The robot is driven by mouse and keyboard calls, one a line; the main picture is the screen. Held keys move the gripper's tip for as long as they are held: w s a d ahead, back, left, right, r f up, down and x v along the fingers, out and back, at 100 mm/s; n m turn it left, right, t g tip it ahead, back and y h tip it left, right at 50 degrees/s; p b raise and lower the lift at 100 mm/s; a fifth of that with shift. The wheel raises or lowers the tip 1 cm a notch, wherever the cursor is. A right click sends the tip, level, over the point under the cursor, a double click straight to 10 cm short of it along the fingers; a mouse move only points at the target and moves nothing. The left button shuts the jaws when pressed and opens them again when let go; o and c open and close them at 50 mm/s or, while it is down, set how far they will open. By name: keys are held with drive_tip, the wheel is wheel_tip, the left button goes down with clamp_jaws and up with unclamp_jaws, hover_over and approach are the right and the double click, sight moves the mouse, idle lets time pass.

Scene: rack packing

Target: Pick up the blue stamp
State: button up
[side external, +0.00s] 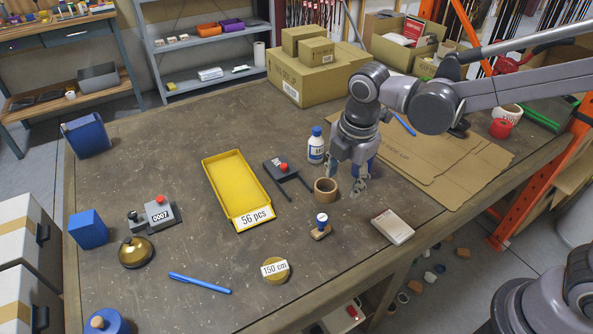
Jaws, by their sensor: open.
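A small stamp with a blue and white top and a wooden base (320,231) stands upright on the table, right of the middle. My gripper (346,178) points down with its fingers apart and nothing visible between them. It is behind and slightly right of the stamp in the picture, apart from it. A brown ring-shaped roll (325,191) is close by the left finger; whether they touch I cannot tell. A blue object (371,166) is partly hidden behind my gripper.
A white bottle (316,148), a black device with a red button (281,169) and a yellow tray (226,179) stand to the left. A white box (393,226) lies right of the stamp. A round tape measure (276,276) lies in front. Flat cardboard (460,165) covers the right.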

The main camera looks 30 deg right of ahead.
sight(322, 217)
drive_tip(key=a+f+n, duration=0.1)
drive_tip(key=a+n, duration=0.1)
drive_tip(key=w+a+f+n+g, duration=0.1)
drive_tip(key=a+f+n, duration=0.1)
drive_tip(key=shift+w+f+n+h, duration=0.1)
drive_tip(key=shift+f+n+h, duration=0.1)
drive_tip(key=shift+n+h, duration=0.15)
drive_tip(key=f, duration=0.5)
drive_tip(key=shift+w+d+f, duration=0.2)
drive_tip(key=shift+d+f, duration=0.05)
drive_tip(key=shift+f, duration=2.65)
clamp_jaws()
